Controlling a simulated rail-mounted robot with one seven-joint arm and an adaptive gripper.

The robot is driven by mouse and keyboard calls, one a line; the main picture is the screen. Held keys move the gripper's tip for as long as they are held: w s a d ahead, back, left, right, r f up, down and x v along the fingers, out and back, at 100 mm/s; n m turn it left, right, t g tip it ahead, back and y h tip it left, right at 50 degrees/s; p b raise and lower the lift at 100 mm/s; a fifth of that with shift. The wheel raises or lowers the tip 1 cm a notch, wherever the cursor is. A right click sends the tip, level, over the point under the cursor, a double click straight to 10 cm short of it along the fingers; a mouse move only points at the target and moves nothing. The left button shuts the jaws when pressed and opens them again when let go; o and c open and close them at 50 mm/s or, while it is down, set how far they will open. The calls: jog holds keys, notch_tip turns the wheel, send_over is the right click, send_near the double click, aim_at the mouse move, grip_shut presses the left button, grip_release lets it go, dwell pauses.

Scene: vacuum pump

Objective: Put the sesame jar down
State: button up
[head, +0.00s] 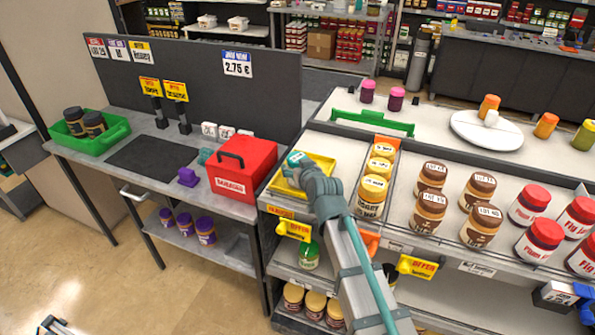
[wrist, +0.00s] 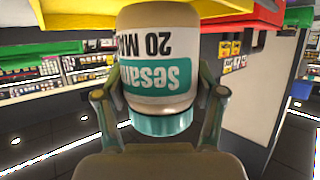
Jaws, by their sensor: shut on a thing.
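The sesame jar is in my gripper (wrist: 161,95), which is shut around its sides. In the wrist view the jar (wrist: 158,55) looks upside down, with a beige body, a teal lid and a label reading "Sesame". In the head view my gripper (head: 310,172) is over the yellow tray (head: 284,188), and the jar's teal top (head: 296,158) shows at its end. The arm hides part of the tray. I cannot tell whether the jar touches the tray.
A red box (head: 243,168) with a black handle stands close left of the tray. Yellow-lidded jars (head: 373,190) stand close on the right. A green tray (head: 112,132) with dark-lidded jars is on the far left, beside a bare black mat (head: 150,155).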

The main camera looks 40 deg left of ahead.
jog(key=shift+f, duration=1)
jog(key=shift+f, duration=0.2)
jog(key=o, duration=1.4)
jog(key=shift+r, duration=0.1)
jog(key=shift+r, duration=0.15)
jog(key=b+v, duration=0.3)
jog(key=v, duration=0.9)
